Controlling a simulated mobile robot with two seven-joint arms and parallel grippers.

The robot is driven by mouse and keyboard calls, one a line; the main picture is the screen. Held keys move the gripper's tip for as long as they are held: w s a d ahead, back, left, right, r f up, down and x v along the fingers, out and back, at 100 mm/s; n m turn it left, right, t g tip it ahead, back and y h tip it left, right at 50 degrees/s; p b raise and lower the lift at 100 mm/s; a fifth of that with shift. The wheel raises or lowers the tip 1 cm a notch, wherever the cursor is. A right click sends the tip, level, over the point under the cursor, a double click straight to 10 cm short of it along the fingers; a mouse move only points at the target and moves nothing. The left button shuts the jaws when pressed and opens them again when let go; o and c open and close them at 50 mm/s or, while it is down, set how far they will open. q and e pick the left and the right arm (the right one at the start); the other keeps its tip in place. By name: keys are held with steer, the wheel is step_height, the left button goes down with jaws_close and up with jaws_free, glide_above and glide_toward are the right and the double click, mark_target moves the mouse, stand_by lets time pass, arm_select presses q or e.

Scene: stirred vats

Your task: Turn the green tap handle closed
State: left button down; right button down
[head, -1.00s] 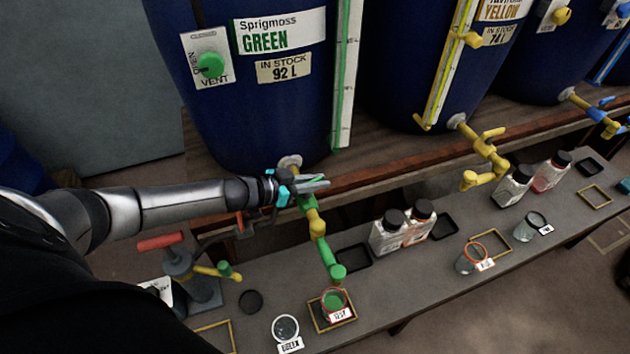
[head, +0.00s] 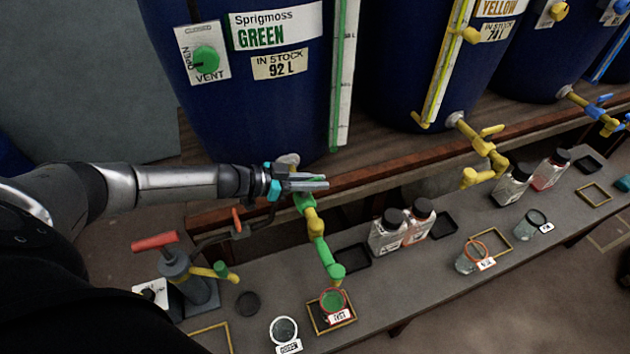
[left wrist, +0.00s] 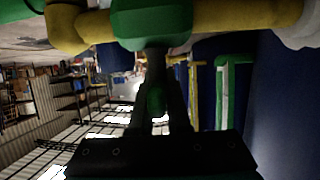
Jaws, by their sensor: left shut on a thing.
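The green vat's tap (head: 318,245) comes out of the base of the blue vat labelled Sprigmoss GREEN (head: 270,100). Its spout points down over a cup of green liquid (head: 333,301). My left gripper (head: 312,184) is at the top of this tap, its fingers pointing right and covering the handle in the head view. In the left wrist view, the two fingers are shut on the green tap handle (left wrist: 155,100), which shows as a small dim green part between them. The green tap body (left wrist: 150,22) is just beyond the fingertips. My right gripper is not in view.
The grey bench (head: 400,290) carries capped bottles (head: 388,232), empty cups (head: 284,330) and trays. A pump with a red handle (head: 157,241) stands left, below my left arm. The yellow tap (head: 482,150) and another vat's tap are to the right. A wooden ledge (head: 390,163) runs behind.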

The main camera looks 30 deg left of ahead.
arm_select(q)
steer(key=c, duration=0.9)
jaws_free()
steer(key=p+v, duration=0.3)
steer(key=v, duration=1.2)
steer(key=shift+a, duration=0.1)
